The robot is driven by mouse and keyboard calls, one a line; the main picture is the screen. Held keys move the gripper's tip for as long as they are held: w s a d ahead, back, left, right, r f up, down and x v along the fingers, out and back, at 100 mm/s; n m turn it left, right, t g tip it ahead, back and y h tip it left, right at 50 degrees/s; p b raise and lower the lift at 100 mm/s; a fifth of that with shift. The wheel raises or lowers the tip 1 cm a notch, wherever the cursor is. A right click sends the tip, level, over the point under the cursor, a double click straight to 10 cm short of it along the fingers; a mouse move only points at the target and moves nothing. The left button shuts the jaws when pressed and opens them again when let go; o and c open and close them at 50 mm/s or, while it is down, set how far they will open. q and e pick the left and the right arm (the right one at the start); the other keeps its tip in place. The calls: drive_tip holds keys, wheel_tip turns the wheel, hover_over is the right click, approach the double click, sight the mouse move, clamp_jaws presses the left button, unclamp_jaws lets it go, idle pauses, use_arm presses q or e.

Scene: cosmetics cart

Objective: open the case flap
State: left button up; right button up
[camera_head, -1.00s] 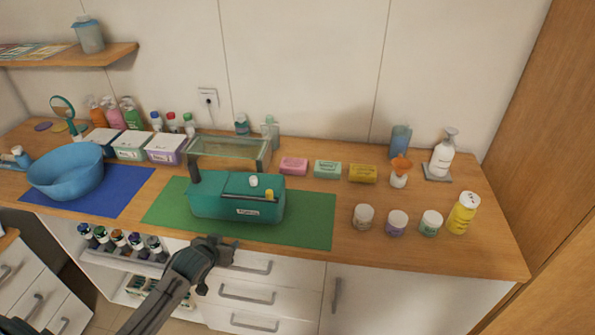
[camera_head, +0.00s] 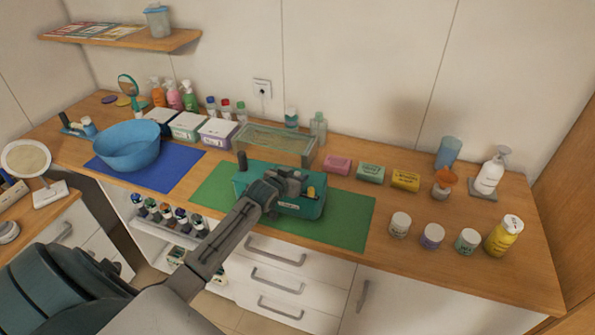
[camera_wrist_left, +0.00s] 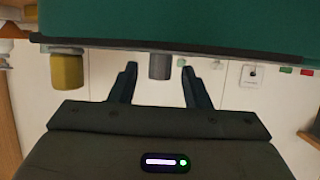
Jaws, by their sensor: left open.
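The teal case (camera_head: 308,209) stands on the green mat (camera_head: 352,222), with a dark post (camera_head: 242,160) at its left end. Its flap appears down, though my gripper hides much of the top. A yellow knob (camera_head: 311,191) shows just right of my left gripper (camera_head: 294,180), which is over the case. In the left wrist view the case (camera_wrist_left: 200,22) fills the top, with the yellow knob (camera_wrist_left: 67,71) at left. A grey knob (camera_wrist_left: 160,66) lies between the tips of my open left gripper (camera_wrist_left: 158,76), with gaps on both sides. My right gripper is not in view.
A clear glass-like box (camera_head: 275,142) stands behind the case. A blue bowl (camera_head: 128,148) on a blue mat is at left. Soap boxes (camera_head: 370,173) and several jars (camera_head: 400,225) stand at right. Drawers (camera_head: 275,257) are below the counter.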

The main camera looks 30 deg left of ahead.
use_arm(q)
drive_tip(key=shift+x, duration=0.8)
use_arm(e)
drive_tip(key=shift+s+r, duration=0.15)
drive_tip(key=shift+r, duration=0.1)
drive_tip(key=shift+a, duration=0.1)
use_arm(q)
clamp_jaws()
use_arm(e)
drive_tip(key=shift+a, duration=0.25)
